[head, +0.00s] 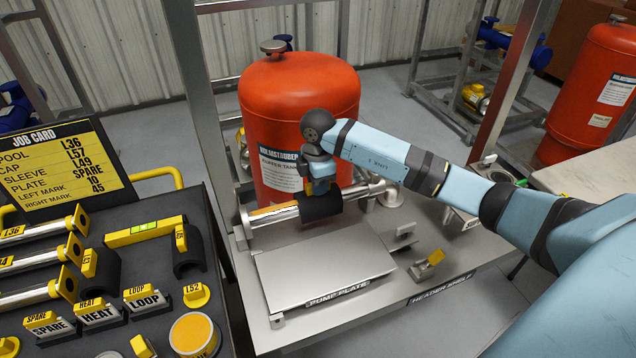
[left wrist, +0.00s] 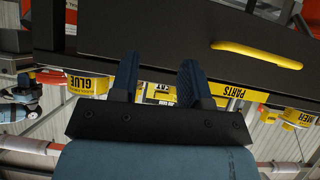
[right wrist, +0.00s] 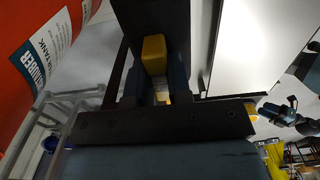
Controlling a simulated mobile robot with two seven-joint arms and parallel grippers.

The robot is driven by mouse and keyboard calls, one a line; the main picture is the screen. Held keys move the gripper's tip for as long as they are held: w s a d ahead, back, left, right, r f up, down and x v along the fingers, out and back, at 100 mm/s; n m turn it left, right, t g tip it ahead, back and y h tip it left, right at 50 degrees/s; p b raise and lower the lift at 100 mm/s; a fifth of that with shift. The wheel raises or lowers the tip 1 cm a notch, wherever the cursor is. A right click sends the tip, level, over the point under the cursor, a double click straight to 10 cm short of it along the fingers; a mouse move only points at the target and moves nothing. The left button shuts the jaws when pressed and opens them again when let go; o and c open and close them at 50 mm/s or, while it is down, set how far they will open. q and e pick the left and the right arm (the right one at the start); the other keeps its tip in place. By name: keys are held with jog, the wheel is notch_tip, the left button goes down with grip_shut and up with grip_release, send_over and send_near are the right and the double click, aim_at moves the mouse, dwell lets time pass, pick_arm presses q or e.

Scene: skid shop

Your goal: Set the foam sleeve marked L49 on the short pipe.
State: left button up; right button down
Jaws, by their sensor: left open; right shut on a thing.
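My right gripper (head: 320,188) is shut on a black foam sleeve (head: 321,207), low in front of the red tank. The sleeve is at the short silver pipe (head: 272,213), lined up along it; I cannot tell whether it is fully seated. In the right wrist view, the fingers (right wrist: 156,88) close on the sleeve's yellow tab (right wrist: 153,55), with the dark sleeve (right wrist: 125,45) around it. The mark on the tab is not readable. My left gripper (left wrist: 158,82) is open and empty in the left wrist view, beside a dark cart edge.
The red tank (head: 290,95) stands just behind the pipe. A pump plate (head: 325,265) lies in front of it on the header shelf (head: 440,272).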

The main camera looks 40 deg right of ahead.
jog(key=shift+f, duration=0.25)
jog(key=c, duration=1)
grip_release()
jog(key=shift+c, duration=0.6)
